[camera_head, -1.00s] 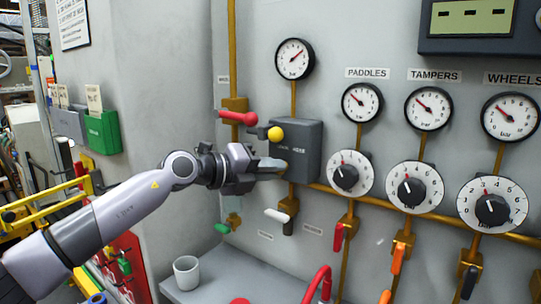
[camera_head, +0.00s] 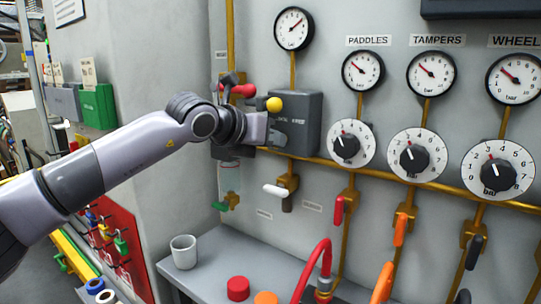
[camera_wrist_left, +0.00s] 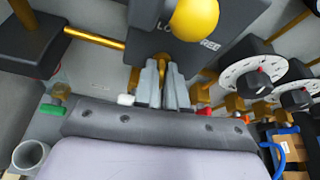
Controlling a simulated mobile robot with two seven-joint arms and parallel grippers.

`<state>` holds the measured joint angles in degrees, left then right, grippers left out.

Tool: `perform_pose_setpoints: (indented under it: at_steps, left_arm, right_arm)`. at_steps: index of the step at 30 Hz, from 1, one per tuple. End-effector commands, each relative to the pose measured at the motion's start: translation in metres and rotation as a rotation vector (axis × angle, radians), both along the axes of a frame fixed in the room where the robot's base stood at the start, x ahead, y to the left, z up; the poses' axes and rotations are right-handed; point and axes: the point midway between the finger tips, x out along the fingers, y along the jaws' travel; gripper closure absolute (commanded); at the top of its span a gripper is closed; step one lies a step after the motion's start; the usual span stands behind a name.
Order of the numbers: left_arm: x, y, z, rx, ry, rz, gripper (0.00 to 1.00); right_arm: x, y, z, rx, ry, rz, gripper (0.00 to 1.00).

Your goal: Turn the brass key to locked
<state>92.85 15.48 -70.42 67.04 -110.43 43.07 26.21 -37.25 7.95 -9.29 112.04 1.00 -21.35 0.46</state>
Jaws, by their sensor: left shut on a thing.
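The dark grey lock box (camera_head: 303,122) is mounted on the wall panel. In the left wrist view its face (camera_wrist_left: 225,32) carries lettering that is partly covered. My left gripper (camera_head: 272,137) is at the box's left side. In the left wrist view its fingers (camera_wrist_left: 164,78) are close together at the box's lower edge, shut on the brass key (camera_wrist_left: 162,66). Only a small brass-coloured part of the key shows between the fingers. In the head view the key is hidden by the gripper. My right gripper is in neither view.
A yellow ball knob (camera_head: 274,104) stands out just above the gripper, and a red lever (camera_head: 243,90) is behind my wrist. A white-handled lever (camera_head: 275,191) is below the box. Dials (camera_head: 350,144) are to the right. A white cup (camera_head: 184,252) stands on the ledge below.

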Motion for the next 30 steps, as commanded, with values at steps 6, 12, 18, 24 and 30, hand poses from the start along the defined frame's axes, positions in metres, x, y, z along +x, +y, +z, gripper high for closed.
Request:
perform_pose_setpoints:
  at_steps: [6, 12, 18, 24, 30]
  left_arm:
    - [-0.0025, -0.0041, -0.0051, 0.097, -0.067, -0.007, 1.0]
    - [-0.0027, -0.0046, -0.0041, 0.145, -0.099, -0.008, 1.0]
    - [-0.0026, -0.0044, -0.0038, 0.162, -0.108, -0.007, 1.0]
    - [-0.0025, -0.0043, -0.004, 0.164, -0.107, -0.008, 1.0]
    - [-0.0025, -0.0042, -0.0045, 0.163, -0.106, -0.007, 0.7]
  right_arm:
    - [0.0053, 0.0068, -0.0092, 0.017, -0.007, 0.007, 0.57]
    - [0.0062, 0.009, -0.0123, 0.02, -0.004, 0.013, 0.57]
    - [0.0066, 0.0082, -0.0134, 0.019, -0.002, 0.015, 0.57]
    - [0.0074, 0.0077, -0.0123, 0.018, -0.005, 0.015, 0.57]
    - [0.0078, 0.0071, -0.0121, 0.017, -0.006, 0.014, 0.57]
